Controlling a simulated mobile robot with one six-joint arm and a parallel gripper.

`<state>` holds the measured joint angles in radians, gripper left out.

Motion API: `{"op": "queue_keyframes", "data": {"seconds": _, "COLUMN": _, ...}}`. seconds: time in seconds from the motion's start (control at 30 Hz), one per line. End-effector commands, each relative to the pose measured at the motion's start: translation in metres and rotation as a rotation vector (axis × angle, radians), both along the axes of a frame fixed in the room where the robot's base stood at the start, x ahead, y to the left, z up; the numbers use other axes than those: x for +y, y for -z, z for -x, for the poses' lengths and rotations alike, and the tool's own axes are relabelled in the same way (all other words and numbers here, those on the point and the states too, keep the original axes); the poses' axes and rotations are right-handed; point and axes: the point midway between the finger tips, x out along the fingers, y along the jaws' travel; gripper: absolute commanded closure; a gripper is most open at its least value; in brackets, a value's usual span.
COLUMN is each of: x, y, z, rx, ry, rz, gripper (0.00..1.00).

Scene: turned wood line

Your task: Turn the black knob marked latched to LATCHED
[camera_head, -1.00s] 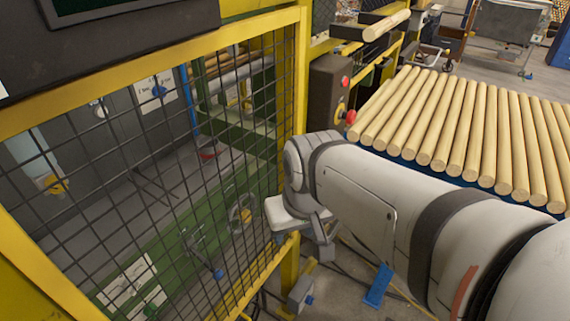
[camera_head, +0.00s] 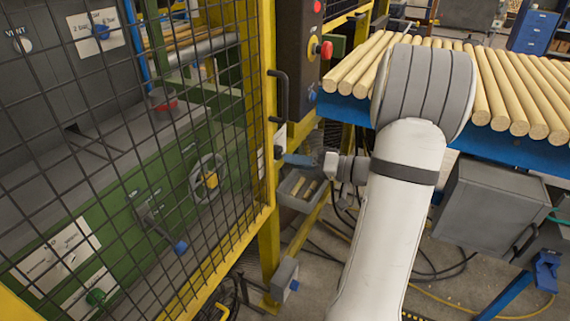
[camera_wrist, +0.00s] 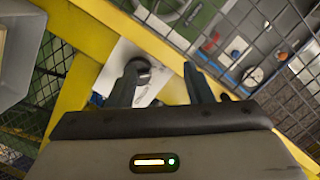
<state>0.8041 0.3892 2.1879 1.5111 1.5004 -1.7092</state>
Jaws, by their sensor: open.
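The black knob (camera_wrist: 143,66) sits on a white plate (camera_wrist: 125,58) on the yellow fence post, in the wrist view partly hidden by my left finger. In the head view the knob (camera_head: 277,152) shows small at the post's edge, below a black handle. Its marking and pointer position are too small to read. My gripper (camera_wrist: 162,76) is open, its two fingers pointing at the plate, the knob close to the left finger. In the head view my gripper (camera_head: 295,160) is just right of the post; I cannot tell whether it touches the knob.
A yellow-framed mesh guard (camera_head: 150,150) fills the left, with a green machine behind it. A dark control box (camera_head: 300,60) with a red button (camera_head: 327,50) stands above. A grey bin (camera_head: 300,190) hangs below the gripper. Wooden rods (camera_head: 510,90) lie on the right.

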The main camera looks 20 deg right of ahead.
Motion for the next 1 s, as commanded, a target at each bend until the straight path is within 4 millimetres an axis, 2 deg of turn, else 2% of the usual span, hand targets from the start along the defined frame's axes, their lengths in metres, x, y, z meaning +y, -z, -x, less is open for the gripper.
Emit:
{"op": "queue_keyframes", "data": {"seconds": 0.03, "x": -0.017, "y": 0.014, "z": -0.002, "rx": -0.039, "ry": 0.044, "rz": -0.006, "gripper": 0.54}}
{"op": "queue_keyframes", "data": {"seconds": 0.1, "x": -0.032, "y": 0.017, "z": -0.004, "rx": -0.087, "ry": 0.087, "rz": -0.004, "gripper": 0.54}}
{"op": "queue_keyframes", "data": {"seconds": 0.2, "x": -0.039, "y": 0.018, "z": -0.009, "rx": -0.120, "ry": 0.115, "rz": -0.001, "gripper": 0.54}}
{"op": "queue_keyframes", "data": {"seconds": 0.63, "x": 0.000, "y": 0.016, "z": -0.058, "rx": -0.123, "ry": 0.113, "rz": 0.001, "gripper": 0.54}}
{"op": "queue_keyframes", "data": {"seconds": 0.8, "x": 0.007, "y": 0.016, "z": -0.067, "rx": -0.123, "ry": 0.113, "rz": 0.001, "gripper": 0.54}}
{"op": "queue_keyframes", "data": {"seconds": 1.0, "x": 0.008, "y": 0.017, "z": -0.067, "rx": -0.121, "ry": 0.114, "rz": 0.001, "gripper": 0.54}}
